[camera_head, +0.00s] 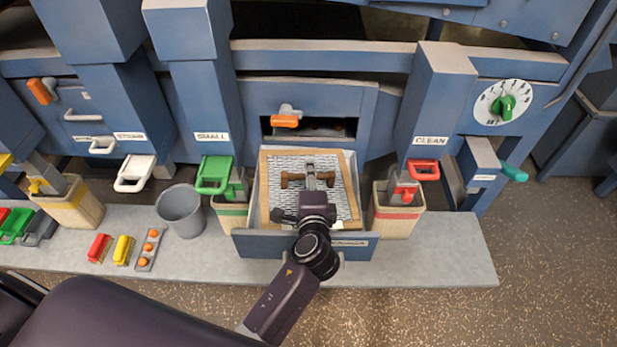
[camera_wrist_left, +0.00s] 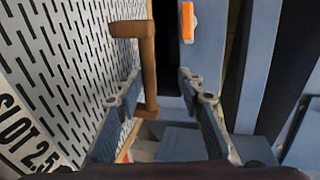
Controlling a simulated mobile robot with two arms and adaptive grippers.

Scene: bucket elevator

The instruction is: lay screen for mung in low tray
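The screen (camera_head: 338,200) is a slotted metal sheet in a wooden frame with a brown bar handle (camera_head: 293,180). It lies in, or on the rim of, the pulled-out blue low tray (camera_head: 272,243); I cannot tell how deep it sits. In the left wrist view the slotted sheet (camera_wrist_left: 70,60) carries a label (camera_wrist_left: 27,135) reading "SLOT 2.5". My left gripper (camera_head: 311,172) is over the middle of the screen at the handle. In the wrist view its fingers (camera_wrist_left: 163,105) are apart, with the handle (camera_wrist_left: 148,65) between them and clear space beside it. My right gripper is not in view.
Bins stand on both sides of the tray, one under a green handle (camera_head: 214,174), one under a red handle (camera_head: 423,169). A grey bucket (camera_head: 182,210) and brushes (camera_head: 99,248) are at left. An orange-handled slot (camera_head: 286,120) is behind. The ledge at right (camera_head: 455,250) is clear.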

